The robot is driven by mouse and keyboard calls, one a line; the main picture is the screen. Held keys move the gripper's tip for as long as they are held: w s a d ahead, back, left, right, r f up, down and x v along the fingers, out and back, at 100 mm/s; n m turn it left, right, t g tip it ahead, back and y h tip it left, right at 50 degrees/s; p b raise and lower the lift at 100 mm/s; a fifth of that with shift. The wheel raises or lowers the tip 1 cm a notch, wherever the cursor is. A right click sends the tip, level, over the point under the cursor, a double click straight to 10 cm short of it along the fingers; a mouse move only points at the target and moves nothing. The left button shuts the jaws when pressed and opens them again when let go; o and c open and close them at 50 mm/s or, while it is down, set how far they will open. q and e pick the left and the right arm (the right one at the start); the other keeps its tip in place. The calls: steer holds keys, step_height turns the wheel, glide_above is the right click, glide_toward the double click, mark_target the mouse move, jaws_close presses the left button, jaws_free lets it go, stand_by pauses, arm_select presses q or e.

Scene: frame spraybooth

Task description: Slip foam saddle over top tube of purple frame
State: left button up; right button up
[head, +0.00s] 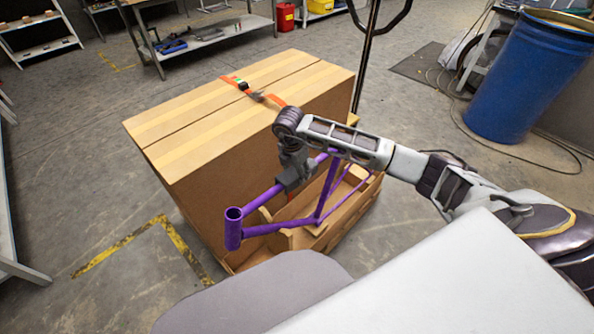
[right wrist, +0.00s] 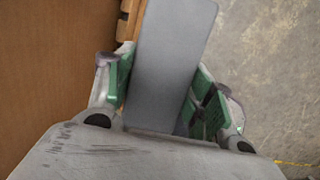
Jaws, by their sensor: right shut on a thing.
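The purple frame (head: 258,228) stands upright in a brown wooden carton or cradle beside a large cardboard box, its head tube at the left. My right gripper (head: 293,166) points down above its top tube and is shut on the grey foam saddle (head: 291,181). The saddle overlaps the top tube in the head view, near its middle. I cannot tell whether it is seated around the tube or just above it. In the right wrist view the grey saddle (right wrist: 175,45) lies between the green finger pads (right wrist: 163,100) and hides the tube. My left gripper is not in view.
The tall cardboard box (head: 200,150), with an orange strap (head: 270,99) on top, stands close behind and left of the frame. A blue drum (head: 525,85) is at the right. A dark pole (head: 367,55) rises behind. Floor at left is clear.

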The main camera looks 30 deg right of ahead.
steer(key=o, duration=0.8)
steer(key=shift+d+f, duration=0.1)
steer(key=shift+s+a+r, duration=0.1)
steer(key=shift+a+r, duration=0.2)
steer(key=shift+r, duration=1.7)
steer(key=shift+s+a+r, duration=0.1)
steer(key=shift+a+r, duration=0.2)
steer(key=shift+r, duration=1.7)
steer(key=shift+s+a+r, duration=0.1)
steer(key=shift+a+r, duration=0.2)
steer(key=shift+r, duration=1.7)
